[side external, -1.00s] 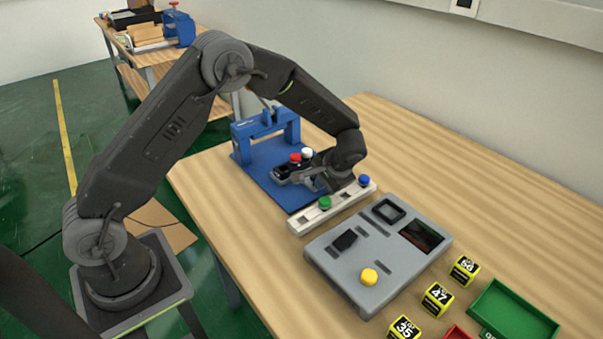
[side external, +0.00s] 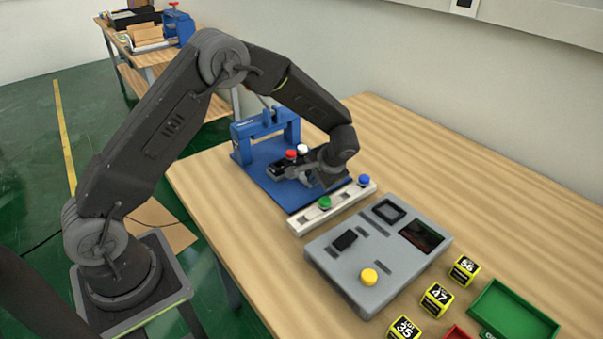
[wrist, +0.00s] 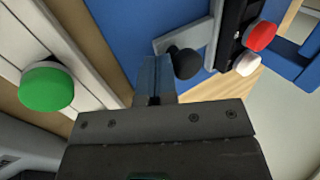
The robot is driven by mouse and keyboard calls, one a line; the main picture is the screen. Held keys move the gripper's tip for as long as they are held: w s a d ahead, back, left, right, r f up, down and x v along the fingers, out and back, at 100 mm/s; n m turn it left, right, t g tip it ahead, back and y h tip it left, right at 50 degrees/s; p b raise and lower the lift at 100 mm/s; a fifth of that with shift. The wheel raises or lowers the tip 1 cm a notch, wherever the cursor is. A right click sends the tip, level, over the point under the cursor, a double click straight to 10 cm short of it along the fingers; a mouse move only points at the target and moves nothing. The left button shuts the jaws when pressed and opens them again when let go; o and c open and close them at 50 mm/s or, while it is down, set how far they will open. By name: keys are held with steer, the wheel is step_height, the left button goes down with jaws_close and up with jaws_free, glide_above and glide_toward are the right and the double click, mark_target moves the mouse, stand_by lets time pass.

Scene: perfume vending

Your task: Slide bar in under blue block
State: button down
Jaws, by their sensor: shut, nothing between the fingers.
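The blue block (side external: 266,126) is an arch at the back of a blue base plate (side external: 287,200). The bar (side external: 284,169) is dark and lies on the plate just in front of the arch. It carries a red cap (side external: 291,154) and a white cap (side external: 303,149). In the wrist view the bar shows a grey part (wrist: 213,44) and a round black knob (wrist: 185,63). My gripper (wrist: 155,62) is shut and empty, with its fingertips beside the knob. Whether they touch it I cannot tell. My gripper partly hides the bar in the side view.
A white rack (side external: 340,208) with a green cap (side external: 324,202) and a blue cap (side external: 364,180) stands close in front of the plate. A grey panel (side external: 330,264) with a yellow button (side external: 369,276) lies beyond it. Numbered cubes and a green tray (side external: 513,312) sit lower right. The table's right rear is clear.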

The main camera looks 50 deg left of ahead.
mark_target(294, 158)
steer(key=shift+a, duration=2.25)
steer(key=shift+a, duration=3.55)
steer(key=shift+d, duration=0.65)
steer(key=shift+r, duration=4.05)
